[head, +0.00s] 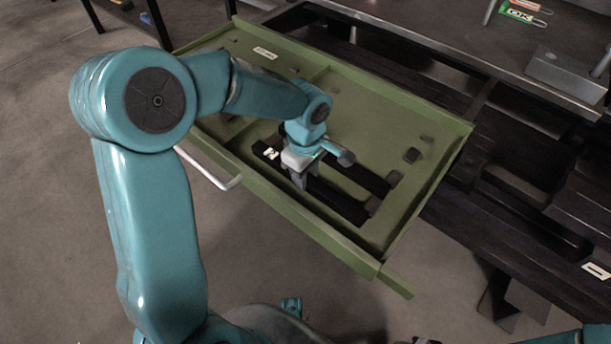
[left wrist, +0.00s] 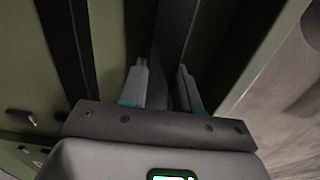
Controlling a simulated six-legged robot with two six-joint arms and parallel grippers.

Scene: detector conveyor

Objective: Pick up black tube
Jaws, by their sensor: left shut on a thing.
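Two long black tubes lie side by side in the open green drawer (head: 438,166). The near black tube (head: 336,200) has a white mark on its left end. The far black tube (head: 358,174) lies apart from it. My left gripper (head: 301,184) points down into the drawer and is shut on the near tube, which it partly hides. In the left wrist view the held tube (left wrist: 172,45) runs between the two fingers (left wrist: 163,85). The other tube (left wrist: 64,42) lies to the left, outside the fingers. I cannot tell whether the held tube touches the drawer floor.
The drawer's raised near wall (head: 300,222) runs close beside the held tube. A white handle (head: 208,168) sticks out from its front. A small dark block (head: 411,155) is on the drawer floor. A dark metal table (head: 440,35) stands behind. Open floor lies in front.

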